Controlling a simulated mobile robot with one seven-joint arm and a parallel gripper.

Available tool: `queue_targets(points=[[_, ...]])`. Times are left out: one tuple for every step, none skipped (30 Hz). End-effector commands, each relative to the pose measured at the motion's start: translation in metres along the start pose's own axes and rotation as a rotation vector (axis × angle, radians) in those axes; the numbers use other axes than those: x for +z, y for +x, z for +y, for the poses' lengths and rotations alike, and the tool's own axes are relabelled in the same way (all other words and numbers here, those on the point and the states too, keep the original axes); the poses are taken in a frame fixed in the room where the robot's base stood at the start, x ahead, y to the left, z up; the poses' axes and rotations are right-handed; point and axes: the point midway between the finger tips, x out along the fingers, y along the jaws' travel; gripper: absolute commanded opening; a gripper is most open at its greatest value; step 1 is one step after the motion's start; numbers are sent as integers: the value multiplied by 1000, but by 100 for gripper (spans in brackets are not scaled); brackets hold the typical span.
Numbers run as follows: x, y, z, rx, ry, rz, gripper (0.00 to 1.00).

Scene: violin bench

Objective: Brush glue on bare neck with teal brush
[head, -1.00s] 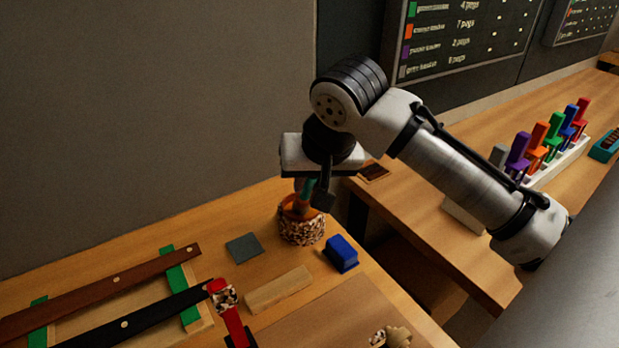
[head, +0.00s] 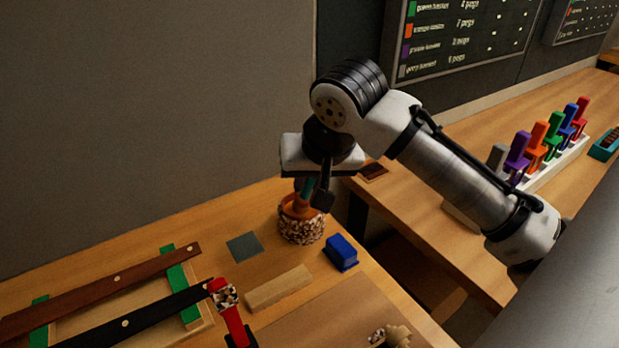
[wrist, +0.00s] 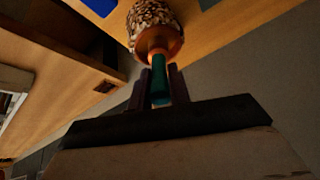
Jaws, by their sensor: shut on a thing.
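My gripper (head: 312,192) is shut on the teal handle of the brush (wrist: 160,82), pointing down over a speckled pot (head: 302,230). The pot (wrist: 152,14) also shows in the wrist view. A pale, plain wooden bar (head: 279,288) lies on the bench in front of the pot; I cannot tell whether it is the bare neck.
A brown strip (head: 110,286) and a black strip (head: 125,323) lie across green-padded supports at left. A red tool with a speckled top (head: 232,315), a grey square (head: 244,247) and a blue block (head: 341,252) are nearby. A gap separates this bench from the right-hand one.

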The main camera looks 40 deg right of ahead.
Motion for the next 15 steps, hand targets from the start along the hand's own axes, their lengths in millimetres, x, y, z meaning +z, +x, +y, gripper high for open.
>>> queue_targets(points=[[1, 1, 0, 0, 0, -3, 0], [1, 1, 0, 0, 0, -4, 0], [1, 1, 0, 0, 0, -4, 0], [1, 1, 0, 0, 0, -4, 0], [0, 0, 0, 0, 0, -4, 0], [-1, -2, -1, 0, 0, -4, 0], [-2, -5, -1, -1, -1, -3, 0], [-3, -7, -2, -1, -1, -3, 0], [-5, -11, -2, -1, -1, -3, 0], [-6, -13, -3, -1, -1, -3, 0], [-7, -15, -3, -1, -1, -3, 0], [-8, -18, -3, -1, -1, -4, 0], [-10, -20, -4, -2, 0, -3, 0], [-11, -23, -4, -2, 0, -3, 0], [-12, -26, -4, -2, 0, -3, 0]])
